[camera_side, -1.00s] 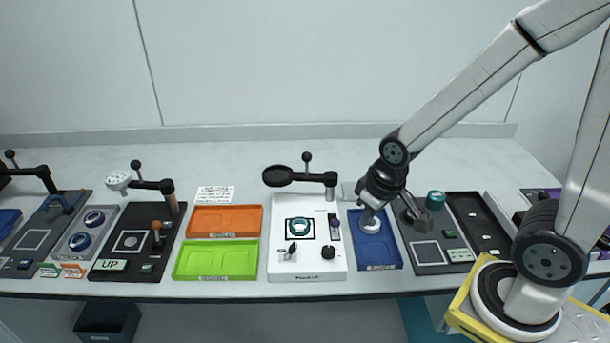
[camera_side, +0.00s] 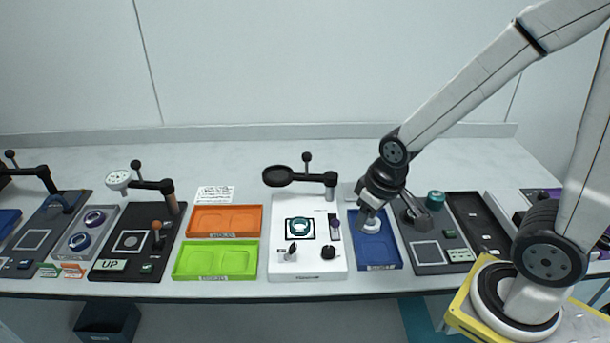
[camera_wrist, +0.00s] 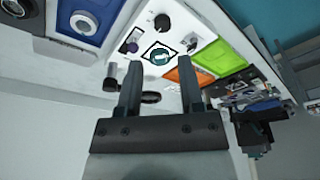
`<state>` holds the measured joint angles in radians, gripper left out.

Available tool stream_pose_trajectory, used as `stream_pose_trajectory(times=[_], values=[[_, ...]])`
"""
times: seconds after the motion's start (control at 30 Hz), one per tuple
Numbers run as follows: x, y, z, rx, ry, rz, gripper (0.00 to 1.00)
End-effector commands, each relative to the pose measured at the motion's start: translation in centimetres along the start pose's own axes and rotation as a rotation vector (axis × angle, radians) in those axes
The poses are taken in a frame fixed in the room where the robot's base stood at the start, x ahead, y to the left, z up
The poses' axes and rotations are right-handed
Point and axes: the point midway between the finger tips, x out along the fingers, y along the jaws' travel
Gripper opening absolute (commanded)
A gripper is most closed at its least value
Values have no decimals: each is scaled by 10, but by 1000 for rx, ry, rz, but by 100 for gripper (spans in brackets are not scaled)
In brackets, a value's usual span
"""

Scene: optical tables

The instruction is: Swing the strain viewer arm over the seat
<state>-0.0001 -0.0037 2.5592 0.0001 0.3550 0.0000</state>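The strain viewer appears to be the white station in the middle. Its arm (camera_side: 307,178) reaches left from a post at the station's back right and carries a dark round viewer head (camera_side: 278,176) and a ball knob (camera_side: 306,158). The seat (camera_side: 300,229), a black-framed square, holds a teal ring-like part and lies in front of the arm, not under the head. The seat also shows in the wrist view (camera_wrist: 160,55). My gripper (camera_wrist: 160,85) is open and empty; in the side view it (camera_side: 370,215) is over the blue tray, right of the viewer post.
The blue tray (camera_side: 378,258) has a white-rimmed round part in it, clear in the wrist view (camera_wrist: 84,23). Orange (camera_side: 225,220) and green (camera_side: 215,260) trays lie left of the white station. A dark station (camera_side: 430,253) stands to the right. The back tabletop is clear.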

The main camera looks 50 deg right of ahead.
Motion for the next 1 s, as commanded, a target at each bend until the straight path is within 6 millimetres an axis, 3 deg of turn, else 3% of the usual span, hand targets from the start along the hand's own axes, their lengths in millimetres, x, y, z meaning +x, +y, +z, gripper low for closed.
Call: stream_pose_trajectory(times=[0.03, 0.07, 0.1, 0.6, 1.0], values=[[-2, 0, -1, 0, 2, 0, 67], [-3, 0, -1, 0, 3, 0, 76], [-5, 0, -2, 0, 4, 0, 78], [-49, 0, -12, 0, 5, 0, 78], [-34, 9, -46, 2, 136, 11, 78]])
